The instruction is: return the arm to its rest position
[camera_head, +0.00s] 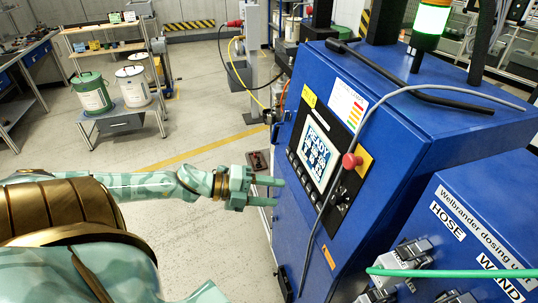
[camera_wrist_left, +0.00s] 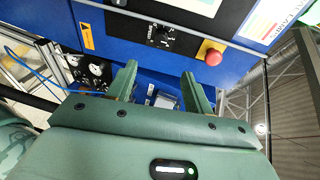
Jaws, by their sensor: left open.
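My left arm comes in from the left in the head view, and its gripper (camera_head: 280,190) stands in front of the blue machine cabinet (camera_head: 395,215). The two fingers are apart with nothing between them. In the left wrist view the same gripper (camera_wrist_left: 160,82) is open and empty, facing the cabinet's lower front. I cannot tell the exact gap to the cabinet. My right gripper is not in view.
A second blue unit (camera_head: 465,240) marked HOSE and WAND stands at lower right, with a green hose (camera_head: 450,272) across it. A grey cable hangs over the cabinet front. Drums (camera_head: 92,92) stand on a low table at the left.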

